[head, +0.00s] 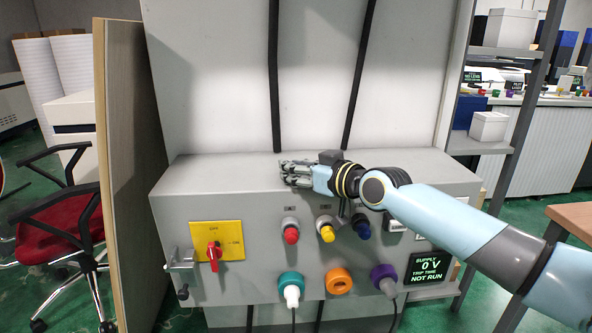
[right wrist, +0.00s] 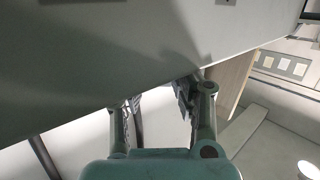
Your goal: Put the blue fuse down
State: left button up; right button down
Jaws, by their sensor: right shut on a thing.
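My right gripper (head: 297,174) is just above the flat top of the grey switch cabinet (head: 215,172), near its middle, with its fingers pointing left. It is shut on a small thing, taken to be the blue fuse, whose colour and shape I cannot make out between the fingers. A dark blue cap (head: 361,228) is on the cabinet front, partly under my right arm. My left gripper is not in view.
The cabinet front carries a red cap (head: 291,235), a yellow cap (head: 327,233), a red rotary switch (head: 213,252), several coloured sockets and a display (head: 427,268) reading 0 V, NOT RUN. Black cables (head: 274,80) run up the wall behind. The cabinet top left of my gripper is clear.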

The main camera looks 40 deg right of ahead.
jog(key=c, duration=1.4)
grip_release()
jog(key=shift+s+f, duration=0.15)
jog(key=shift+f, duration=0.35)
jog(key=o, duration=0.3)
jog(key=shift+f, duration=0.25)
jog(key=shift+r+p, duration=0.75)
jog(key=shift+r, duration=0.05)
jog(key=p+v, duration=0.2)
jog(key=v, duration=0.2)
jog(key=p+v, duration=0.2)
jog(key=v, duration=0.1)
jog(key=p+v, duration=0.3)
jog(key=v, duration=0.1)
jog(key=shift+s+r, duration=0.35)
